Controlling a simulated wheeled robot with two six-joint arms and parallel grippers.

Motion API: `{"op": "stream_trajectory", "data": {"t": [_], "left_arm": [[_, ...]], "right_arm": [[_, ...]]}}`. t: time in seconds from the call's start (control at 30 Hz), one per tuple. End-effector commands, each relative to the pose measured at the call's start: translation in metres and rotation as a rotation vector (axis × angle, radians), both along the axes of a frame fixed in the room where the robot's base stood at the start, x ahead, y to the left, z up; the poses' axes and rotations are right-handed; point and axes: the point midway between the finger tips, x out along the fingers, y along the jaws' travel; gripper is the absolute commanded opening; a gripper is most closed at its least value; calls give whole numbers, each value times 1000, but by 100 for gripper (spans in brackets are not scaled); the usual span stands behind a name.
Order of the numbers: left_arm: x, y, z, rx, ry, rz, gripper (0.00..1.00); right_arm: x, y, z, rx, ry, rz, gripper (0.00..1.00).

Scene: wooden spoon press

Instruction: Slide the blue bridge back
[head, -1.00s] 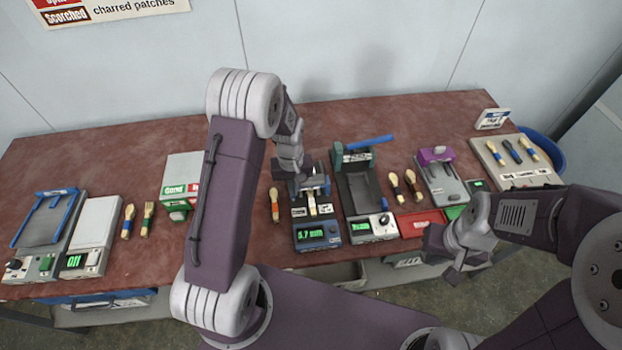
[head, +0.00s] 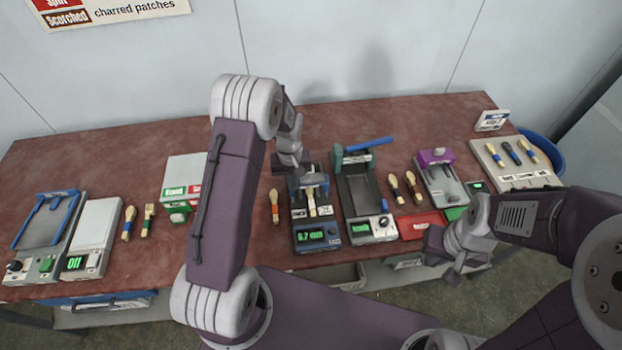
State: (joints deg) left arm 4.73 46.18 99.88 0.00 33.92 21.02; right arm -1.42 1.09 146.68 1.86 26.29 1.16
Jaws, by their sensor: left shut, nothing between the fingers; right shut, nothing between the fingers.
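The blue-fronted gauge (head: 317,238) stands at the middle of the table's front edge, with a lit green display. Blue parts of its bridge (head: 324,187) show beside my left gripper, which hides most of the bridge. A light wooden spoon (head: 312,205) lies on the gauge, running under the bridge area. My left gripper (head: 306,183) is shut and empty, pointing down at the bridge; I cannot tell whether it touches. My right gripper (head: 449,262) is shut and empty, in front of the table at the right, away from the bridge.
A press with a blue handle (head: 369,145) stands just right of the gauge. A loose spoon (head: 275,206) lies to its left. Further right are a red tray (head: 424,224) and a purple-topped device (head: 437,158). A blue-framed machine (head: 44,221) stands far left.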

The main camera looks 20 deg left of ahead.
Motion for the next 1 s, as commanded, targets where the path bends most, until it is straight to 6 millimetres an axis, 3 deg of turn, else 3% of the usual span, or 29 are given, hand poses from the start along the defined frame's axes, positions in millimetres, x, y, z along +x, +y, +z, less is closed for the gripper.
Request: {"op": "stream_trajectory", "data": {"t": [1.0], "left_arm": [[37, 18, 0, 0, -1, 1, 0]], "right_arm": [[0, 0, 4, 0, 0, 0, 0]]}}
